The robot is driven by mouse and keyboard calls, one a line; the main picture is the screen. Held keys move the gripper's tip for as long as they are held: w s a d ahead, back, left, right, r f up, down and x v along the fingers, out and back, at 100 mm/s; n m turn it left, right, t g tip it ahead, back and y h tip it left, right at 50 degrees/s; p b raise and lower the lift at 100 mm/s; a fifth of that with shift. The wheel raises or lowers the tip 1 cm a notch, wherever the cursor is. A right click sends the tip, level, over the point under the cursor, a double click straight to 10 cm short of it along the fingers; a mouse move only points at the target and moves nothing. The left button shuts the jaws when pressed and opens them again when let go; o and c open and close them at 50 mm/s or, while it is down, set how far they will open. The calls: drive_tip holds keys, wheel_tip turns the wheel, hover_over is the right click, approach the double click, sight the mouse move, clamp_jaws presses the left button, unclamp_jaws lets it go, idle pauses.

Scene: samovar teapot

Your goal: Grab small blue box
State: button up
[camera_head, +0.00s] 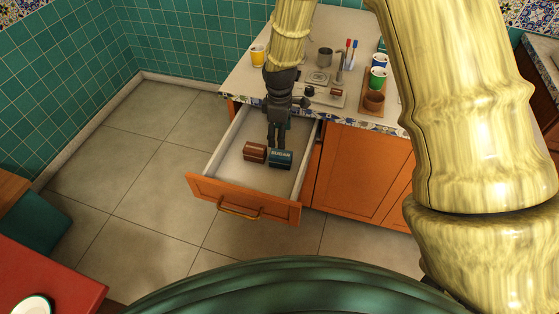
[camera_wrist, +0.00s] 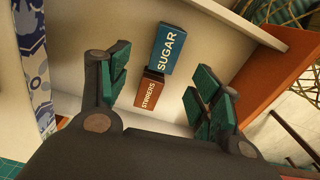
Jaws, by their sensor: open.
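The small blue box (camera_head: 280,158), labelled SUGAR, lies in the open drawer. It also shows in the wrist view (camera_wrist: 166,47), in the upper middle. A brown box (camera_head: 255,152), labelled STIRRERS in the wrist view (camera_wrist: 150,91), sits right beside it. My gripper (camera_head: 277,143) points down into the drawer, just behind the blue box in the head view. In the wrist view my gripper (camera_wrist: 160,75) is open with nothing between its pads. Whether a finger touches a box cannot be told.
The drawer (camera_head: 222,147) has pale walls and an orange front (camera_head: 240,203) with a handle. The counter (camera_head: 242,82) behind holds a yellow cup (camera_head: 258,55), a metal cup (camera_head: 324,57) and a wooden tray (camera_head: 371,111) with cups. Open floor lies left of the drawer.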

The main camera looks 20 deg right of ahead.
sight(279, 154)
wheel_tip(279, 154, down, 5)
drive_tip(key=shift+s+d+p, duration=0.1)
drive_tip(key=shift+p, duration=0.25)
drive_tip(key=shift+s+a+f+p, duration=0.1)
drive_tip(key=shift+f+p, duration=0.1)
drive_tip(key=shift+f, duration=0.5)
drive_tip(key=shift+s+a+f+p, duration=0.1)
drive_tip(key=shift+a+f+p, duration=0.1)
drive_tip(key=shift+f, duration=0.45)
drive_tip(key=shift+s+a+f+p, duration=0.1)
drive_tip(key=shift+f+p, duration=0.1)
drive_tip(key=shift+f, duration=1.1)
drive_tip(key=c, duration=1.1)
